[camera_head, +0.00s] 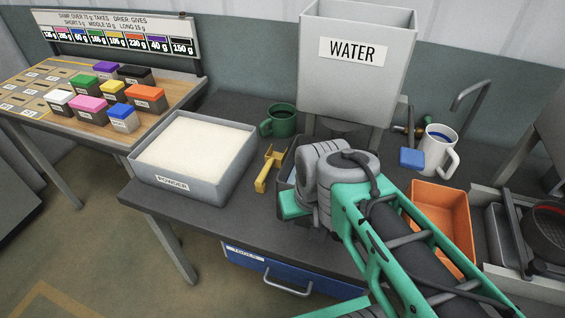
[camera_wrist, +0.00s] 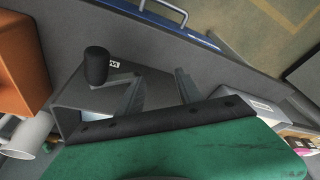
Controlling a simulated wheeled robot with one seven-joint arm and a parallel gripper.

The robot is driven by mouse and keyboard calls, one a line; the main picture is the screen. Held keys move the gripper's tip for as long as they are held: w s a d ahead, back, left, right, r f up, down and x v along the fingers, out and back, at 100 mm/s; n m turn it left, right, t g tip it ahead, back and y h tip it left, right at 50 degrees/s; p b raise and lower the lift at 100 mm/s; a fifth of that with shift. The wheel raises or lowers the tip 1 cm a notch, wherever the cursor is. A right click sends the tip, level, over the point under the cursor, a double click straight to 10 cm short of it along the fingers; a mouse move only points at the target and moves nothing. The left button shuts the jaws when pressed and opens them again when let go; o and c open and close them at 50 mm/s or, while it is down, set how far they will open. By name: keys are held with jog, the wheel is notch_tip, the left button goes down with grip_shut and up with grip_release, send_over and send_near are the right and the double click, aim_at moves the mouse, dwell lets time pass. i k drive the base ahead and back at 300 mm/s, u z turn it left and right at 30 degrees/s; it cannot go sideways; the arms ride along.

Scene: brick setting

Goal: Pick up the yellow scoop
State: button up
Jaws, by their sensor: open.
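The yellow scoop (camera_head: 267,168) lies on the dark table between the powder tray and my arm in the head view. Its scoop end points toward the back and its handle toward the front edge. I cannot make it out in the wrist view. My gripper (camera_wrist: 160,82) is open in the wrist view, its two grey fingers apart with nothing seen held between them. In the head view my arm hides the fingers; my wrist is just right of the scoop, and no contact shows.
The powder tray (camera_head: 224,186) stands left of the scoop, a green mug (camera_head: 283,121) behind it. A grey container (camera_wrist: 71,97) and dark cylinder (camera_wrist: 97,66) are near my fingers. The water tank (camera_head: 354,84), white mug (camera_head: 438,151) and orange bin (camera_head: 440,209) are further right.

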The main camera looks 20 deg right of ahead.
aim_at(273, 159)
jog(key=u, duration=2.7)
jog(key=i, duration=1.95)
jog(key=z, duration=3.35)
jog(key=i, duration=0.5)
jog(key=u, duration=0.05)
